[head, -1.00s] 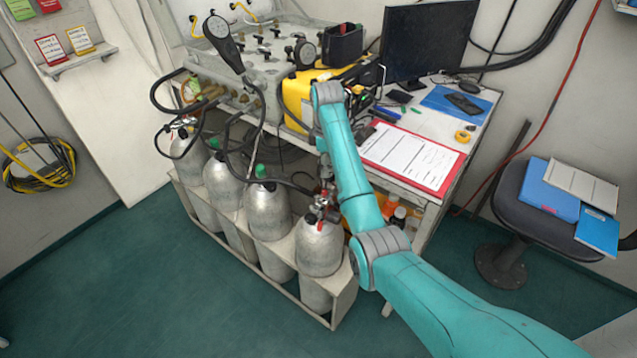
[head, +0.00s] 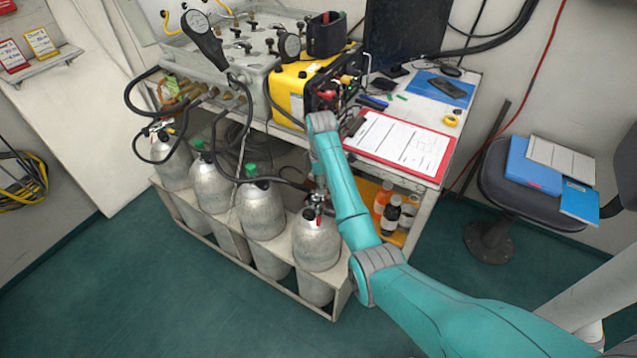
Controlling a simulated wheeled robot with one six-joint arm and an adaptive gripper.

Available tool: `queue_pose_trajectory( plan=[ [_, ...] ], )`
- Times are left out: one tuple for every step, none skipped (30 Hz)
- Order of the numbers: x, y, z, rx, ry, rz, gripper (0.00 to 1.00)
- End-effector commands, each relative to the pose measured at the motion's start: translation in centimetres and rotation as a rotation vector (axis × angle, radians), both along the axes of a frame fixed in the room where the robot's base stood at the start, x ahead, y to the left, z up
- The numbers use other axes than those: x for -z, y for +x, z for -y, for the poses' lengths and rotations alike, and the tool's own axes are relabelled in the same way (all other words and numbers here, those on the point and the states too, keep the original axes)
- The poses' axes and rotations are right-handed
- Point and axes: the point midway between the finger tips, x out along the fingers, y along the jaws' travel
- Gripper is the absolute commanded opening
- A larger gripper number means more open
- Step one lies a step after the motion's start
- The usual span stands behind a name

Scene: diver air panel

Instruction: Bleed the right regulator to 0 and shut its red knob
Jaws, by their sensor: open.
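The right regulator (head: 316,202) sits on top of the rightmost grey cylinder (head: 316,246), with small red parts beside it. Its red knob is too small to make out clearly, and I cannot read its gauge. My teal arm comes in from the lower right and bends down at the wrist above the regulator. My gripper (head: 319,183) is open, a dark shape just above the regulator and largely hidden by my forearm. I cannot tell whether it touches the regulator. Another regulator (head: 157,130) is on the leftmost cylinder (head: 171,170).
Several cylinders stand in a low white rack (head: 253,277) before the bench. The bench holds a grey valve panel (head: 225,62), yellow case (head: 290,93), clipboard (head: 401,145) and monitor (head: 407,32). Black hoses loop near the cylinders. A chair (head: 500,180) is at right. The floor in front is clear.

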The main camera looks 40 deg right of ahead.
Motion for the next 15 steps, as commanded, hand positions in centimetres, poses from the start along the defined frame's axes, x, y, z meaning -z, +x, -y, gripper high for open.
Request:
queue_pose_trajectory(
  plan=[
    [-0.01, 0.00, 0.00, 0.000, 0.000, 0.000, 0.47],
    [-0.01, 0.00, 0.00, 0.000, 0.000, 0.000, 0.47],
    [-0.02, 0.01, -0.01, 0.000, 0.000, 0.000, 0.42],
    [-0.02, 0.01, -0.01, 0.000, 0.000, 0.000, 0.34],
    [-0.02, 0.01, -0.01, 0.000, 0.000, 0.000, 0.27],
    [-0.02, 0.01, -0.01, 0.000, 0.000, 0.000, 0.17],
    [-0.02, 0.01, -0.01, 0.000, 0.000, 0.000, 0.09],
    [-0.02, 0.01, -0.01, 0.000, 0.000, 0.000, 0.02],
    [-0.02, 0.01, -0.01, 0.000, 0.000, 0.000, 0.00],
    [-0.02, 0.01, -0.01, 0.000, 0.000, 0.000, 0.00],
    [-0.02, 0.01, -0.02, 0.000, 0.000, 0.000, 0.00],
    [-0.02, 0.01, -0.02, 0.000, 0.000, 0.000, 0.00],
    [-0.02, 0.01, -0.02, 0.001, 0.000, 0.000, 0.00],
    [-0.02, 0.01, -0.02, 0.002, 0.000, 0.000, 0.00],
    [-0.02, 0.01, -0.02, 0.005, 0.000, 0.000, 0.00]
  ],
)
